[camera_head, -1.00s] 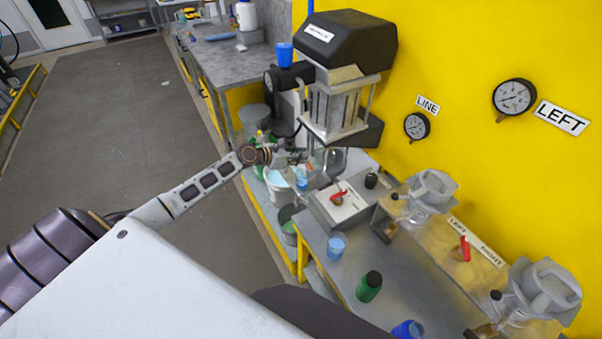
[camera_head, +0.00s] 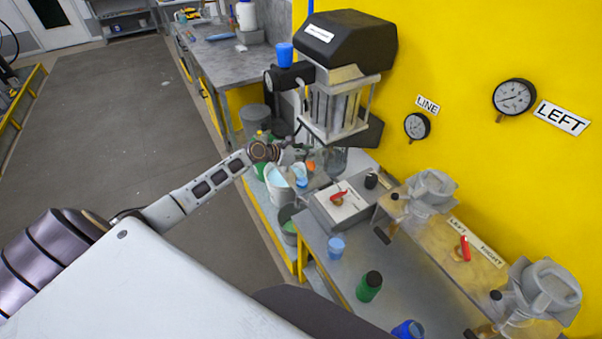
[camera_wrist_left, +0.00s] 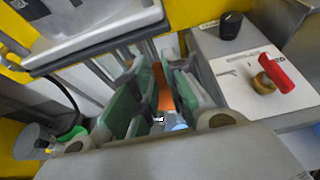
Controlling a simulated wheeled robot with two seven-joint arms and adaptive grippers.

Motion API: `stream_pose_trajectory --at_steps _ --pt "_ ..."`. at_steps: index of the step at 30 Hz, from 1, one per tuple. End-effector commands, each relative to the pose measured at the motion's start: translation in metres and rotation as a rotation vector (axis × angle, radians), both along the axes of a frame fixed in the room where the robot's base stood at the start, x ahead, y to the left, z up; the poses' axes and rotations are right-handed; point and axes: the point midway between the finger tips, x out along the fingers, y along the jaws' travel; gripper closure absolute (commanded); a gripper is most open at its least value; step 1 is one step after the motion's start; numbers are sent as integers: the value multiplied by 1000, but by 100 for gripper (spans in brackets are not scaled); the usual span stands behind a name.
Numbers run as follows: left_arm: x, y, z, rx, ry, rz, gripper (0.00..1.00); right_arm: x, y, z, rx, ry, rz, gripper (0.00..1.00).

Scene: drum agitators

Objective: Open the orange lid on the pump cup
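The orange lid (camera_head: 310,166) shows as a small orange patch under the mixing machine, just right of my left gripper (camera_head: 297,153). A small blue cup shape (camera_head: 301,182) shows just below it. In the left wrist view, an orange upright face of the lid (camera_wrist_left: 165,90) shows in the gap between the green-padded fingers of my left gripper (camera_wrist_left: 160,95). The fingers are apart; I see no clear contact with the lid. Most of the pump cup is hidden by the fingers and wrist. My right gripper is not in view.
The machine (camera_head: 345,45) hangs close above the left gripper. A white panel with a red-handled valve (camera_head: 339,197) and a black knob (camera_head: 371,181) stand at its right. Blue and green containers are on the front bench.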

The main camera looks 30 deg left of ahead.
Motion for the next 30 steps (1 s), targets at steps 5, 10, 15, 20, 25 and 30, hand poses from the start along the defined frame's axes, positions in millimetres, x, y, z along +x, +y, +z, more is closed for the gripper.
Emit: stream_pose_trajectory --at_steps 5,10,15,20,25,30 --pt "8 -5 -2 -3 -1 1 89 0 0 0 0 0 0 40" --pt "18 -10 -5 -1 0 0 89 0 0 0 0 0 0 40" --pt "23 -14 -7 -1 1 -1 89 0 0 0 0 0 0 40" --pt "23 -15 -7 -2 0 -1 89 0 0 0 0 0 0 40" --pt "23 -15 -7 -1 -1 -1 75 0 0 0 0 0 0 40" --pt "23 -14 -7 -1 -1 -1 53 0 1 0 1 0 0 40"
